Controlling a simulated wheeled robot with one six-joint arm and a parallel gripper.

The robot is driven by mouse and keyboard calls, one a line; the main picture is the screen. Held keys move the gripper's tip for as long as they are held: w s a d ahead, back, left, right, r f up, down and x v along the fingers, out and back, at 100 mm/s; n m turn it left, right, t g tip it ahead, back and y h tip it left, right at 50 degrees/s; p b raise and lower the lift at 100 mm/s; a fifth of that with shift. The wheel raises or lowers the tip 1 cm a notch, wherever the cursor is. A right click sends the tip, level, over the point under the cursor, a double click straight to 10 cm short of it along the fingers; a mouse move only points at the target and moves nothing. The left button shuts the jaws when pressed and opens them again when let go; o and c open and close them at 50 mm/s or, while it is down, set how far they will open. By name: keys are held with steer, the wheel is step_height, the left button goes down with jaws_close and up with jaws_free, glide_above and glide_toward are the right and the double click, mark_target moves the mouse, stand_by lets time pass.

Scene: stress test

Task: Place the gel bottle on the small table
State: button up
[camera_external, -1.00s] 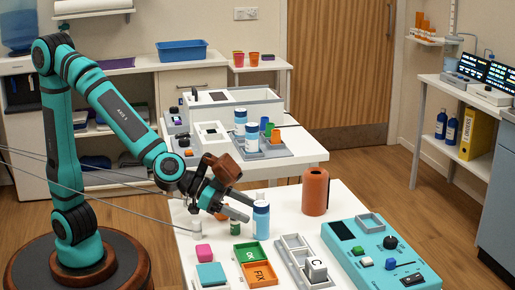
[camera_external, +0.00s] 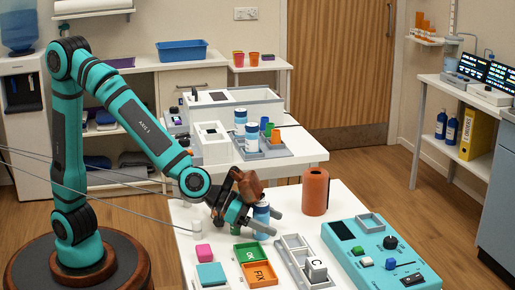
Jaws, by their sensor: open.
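A blue bottle with a pale label (camera_external: 262,217), which may be the gel bottle, stands upright on the near white table (camera_external: 340,203). My gripper (camera_external: 254,221) is open and low at this bottle, with a grey finger reaching past its right side. The gripper covers part of the bottle, and I cannot tell whether they touch. A small white table (camera_external: 281,67) with red and orange cups stands at the back near the door, and may be the small table.
A brown cylinder (camera_external: 315,191) stands right of the bottle. A teal control box (camera_external: 378,254), grey tray (camera_external: 303,262), green tray (camera_external: 250,253) and orange tray (camera_external: 261,274) fill the front. Two similar bottles (camera_external: 252,137) stand on the middle table.

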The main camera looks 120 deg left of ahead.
steer(key=c, duration=1.2)
steer(key=shift+r, duration=0.1)
